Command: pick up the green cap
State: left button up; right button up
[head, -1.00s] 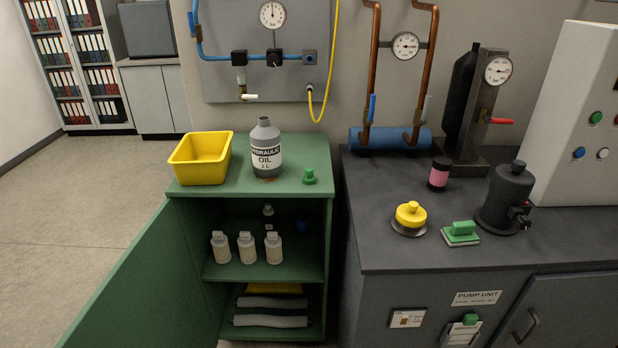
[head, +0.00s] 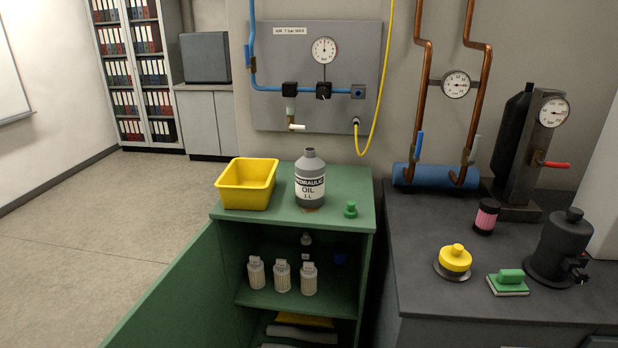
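The small green cap (head: 350,210) stands on the top of the green cabinet (head: 332,222), near its right front corner. It is just right of the grey hydraulic oil bottle (head: 310,178) and apart from it. The bottle is open at the neck, with a white label. Neither of my grippers shows in the head view.
A yellow bin (head: 247,184) stands on the cabinet's left side. The cabinet's door (head: 165,300) hangs open at left; white filters (head: 282,277) stand inside.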

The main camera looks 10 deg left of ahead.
aim_at(350, 211)
jog(key=i+z, duration=0.3)
jog(key=i+j+z, duration=0.25)
jog(key=i, duration=0.25)
jog(key=i+j+z, duration=0.3)
jog(key=i+l, duration=0.1)
